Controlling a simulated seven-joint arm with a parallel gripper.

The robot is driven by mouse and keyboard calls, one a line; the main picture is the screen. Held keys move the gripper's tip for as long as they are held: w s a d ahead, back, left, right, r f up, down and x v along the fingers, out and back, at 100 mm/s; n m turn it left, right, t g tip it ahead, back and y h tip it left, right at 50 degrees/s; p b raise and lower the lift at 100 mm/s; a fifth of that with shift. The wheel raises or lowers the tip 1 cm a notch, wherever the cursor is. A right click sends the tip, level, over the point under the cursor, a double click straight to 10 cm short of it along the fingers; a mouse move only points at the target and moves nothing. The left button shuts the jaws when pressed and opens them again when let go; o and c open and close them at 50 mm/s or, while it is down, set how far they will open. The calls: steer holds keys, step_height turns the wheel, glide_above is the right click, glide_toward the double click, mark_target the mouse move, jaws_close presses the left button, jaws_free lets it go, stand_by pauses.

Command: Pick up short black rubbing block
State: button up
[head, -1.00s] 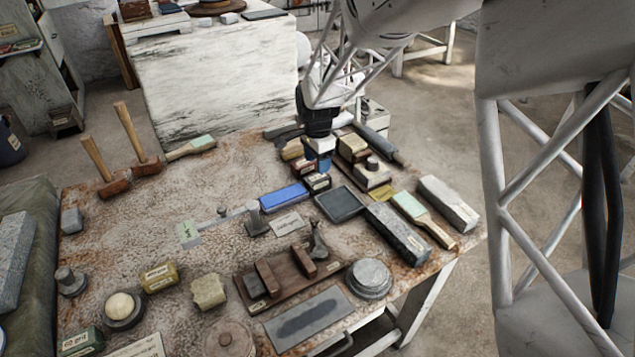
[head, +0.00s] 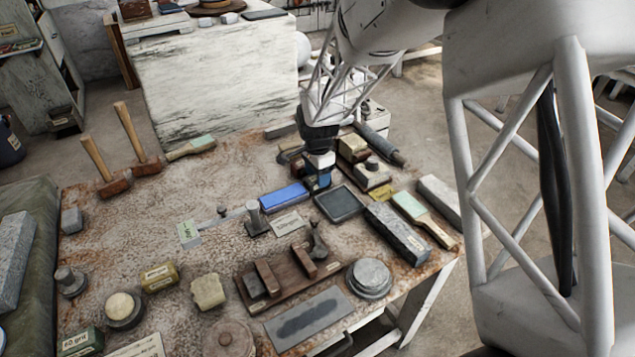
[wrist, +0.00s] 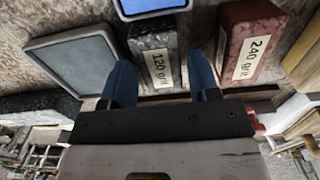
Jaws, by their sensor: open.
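The short black rubbing block (wrist: 151,42) is a dark, speckled block with a white "120 grit" label. In the wrist view it lies between the two blue fingers of my gripper (wrist: 162,82), which stand apart on either side of its lower part. I cannot tell whether the fingers touch it. In the head view my gripper (head: 319,182) is low over the table among the blocks and hides most or all of the black block.
A red "240 grit" block (wrist: 247,45) lies close right of the fingers in the wrist view. A dark square tray (wrist: 78,60) is close left. A blue stone (head: 284,197) lies left of my gripper in the head view. Several blocks and brushes crowd the right side.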

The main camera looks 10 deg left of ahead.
steer(key=shift+f, duration=0.85)
steer(key=c, duration=0.8)
steer(key=shift+c, duration=0.2)
steer(key=shift+r, duration=5.05)
steer(key=o, duration=0.6)
steer(key=c, duration=0.5)
